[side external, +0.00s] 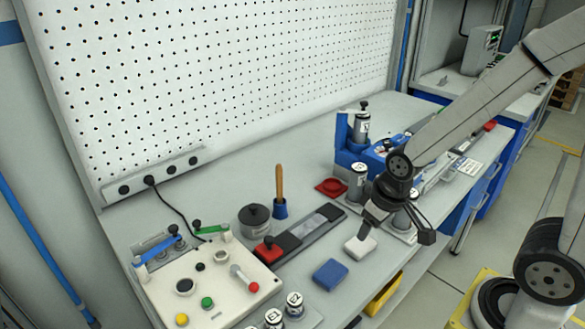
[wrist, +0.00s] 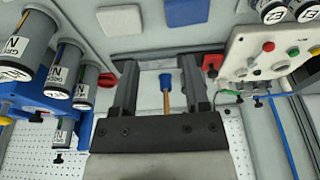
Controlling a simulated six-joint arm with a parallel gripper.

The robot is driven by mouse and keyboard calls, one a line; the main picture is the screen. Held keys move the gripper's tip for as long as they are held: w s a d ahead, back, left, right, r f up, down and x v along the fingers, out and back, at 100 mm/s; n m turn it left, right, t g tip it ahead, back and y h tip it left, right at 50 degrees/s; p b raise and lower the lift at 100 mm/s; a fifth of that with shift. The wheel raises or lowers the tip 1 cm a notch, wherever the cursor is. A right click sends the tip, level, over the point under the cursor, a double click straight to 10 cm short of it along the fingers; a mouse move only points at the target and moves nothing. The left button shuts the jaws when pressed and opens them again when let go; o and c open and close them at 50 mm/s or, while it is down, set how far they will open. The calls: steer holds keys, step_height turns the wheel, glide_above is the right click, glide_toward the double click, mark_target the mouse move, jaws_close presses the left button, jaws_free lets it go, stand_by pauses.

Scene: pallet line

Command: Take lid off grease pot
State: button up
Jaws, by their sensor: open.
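A dark grey round pot (side external: 255,218) stands on the bench left of centre in the side view. A dark lid with a small knob (side external: 254,208) sits on top of it. I take this to be the grease pot; I cannot make it out in the wrist view. My gripper (side external: 364,232) is well to the right of the pot, above the bench near a white block (side external: 360,248). In the wrist view my gripper (wrist: 160,72) is open, with nothing held between its two fingers.
A wooden-handled tool in a blue holder (side external: 280,207) stands just right of the pot. A dark rail with a red block (side external: 267,251) lies in front. A control panel (side external: 215,285) is left, a blue block (side external: 330,274) front. Labelled canisters (side external: 357,180) stand right.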

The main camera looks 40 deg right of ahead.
steer(key=shift+o, duration=1.2)
steer(key=n+y, duration=0.3)
steer(key=n, duration=0.6)
glide_toward(253, 205)
steer(key=shift+a+f+t, duration=0.15)
steer(key=shift+f, duration=0.45)
steer(key=shift+a+f+t, duration=0.15)
steer(key=shift+f, duration=0.4)
steer(key=shift+x, duration=1.3)
steer(key=shift+f, duration=0.1)
steer(key=shift+x, duration=2.5)
